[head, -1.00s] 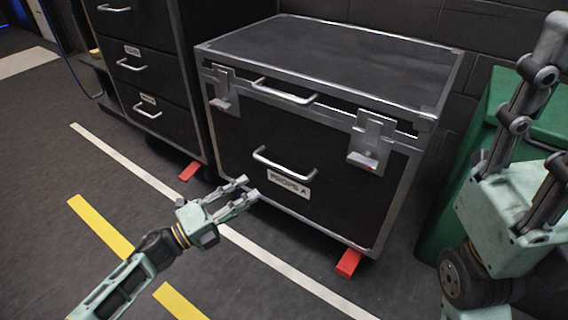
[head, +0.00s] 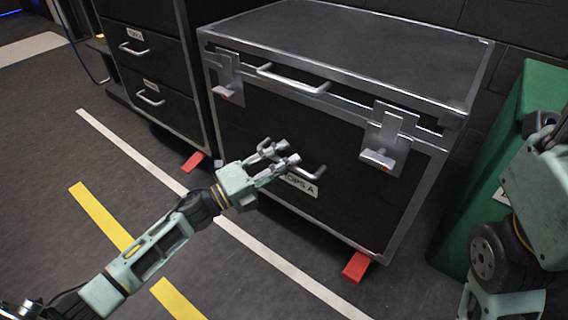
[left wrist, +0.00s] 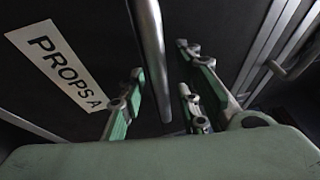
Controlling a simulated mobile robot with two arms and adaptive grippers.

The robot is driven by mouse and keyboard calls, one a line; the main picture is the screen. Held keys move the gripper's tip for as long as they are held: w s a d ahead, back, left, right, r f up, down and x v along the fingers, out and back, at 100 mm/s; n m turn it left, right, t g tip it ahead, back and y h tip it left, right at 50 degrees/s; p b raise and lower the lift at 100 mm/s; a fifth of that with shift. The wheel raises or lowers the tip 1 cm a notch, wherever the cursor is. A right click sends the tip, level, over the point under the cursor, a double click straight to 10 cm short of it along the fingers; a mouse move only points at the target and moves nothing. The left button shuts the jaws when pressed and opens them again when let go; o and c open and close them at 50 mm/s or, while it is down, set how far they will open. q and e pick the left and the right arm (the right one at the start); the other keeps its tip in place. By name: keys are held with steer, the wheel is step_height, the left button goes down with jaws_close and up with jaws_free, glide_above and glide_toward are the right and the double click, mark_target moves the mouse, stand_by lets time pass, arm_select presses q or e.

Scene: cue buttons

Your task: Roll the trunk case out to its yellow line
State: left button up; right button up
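The black trunk case (head: 330,160), with silver edges and a PROPS A label, stands behind the white floor line in the head view. Its lower front handle (head: 312,171) is partly hidden by my left gripper (head: 281,153). In the left wrist view the handle bar (left wrist: 153,65) runs between the spread fingers of my left gripper (left wrist: 160,85), beside the label (left wrist: 58,64). The fingers are open; contact with the bar cannot be told. The yellow line (head: 100,216) lies on the floor in front, partly covered by my left arm. My right gripper is out of view.
A dark drawer cabinet (head: 165,70) stands close left of the case. A green bin (head: 530,100) is at the right, behind my right arm. Red floor pieces (head: 356,266) show at the case's front right corner and by the cabinet. The floor in front is clear.

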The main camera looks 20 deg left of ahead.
arm_select(q)
jaws_close()
stand_by(0.6)
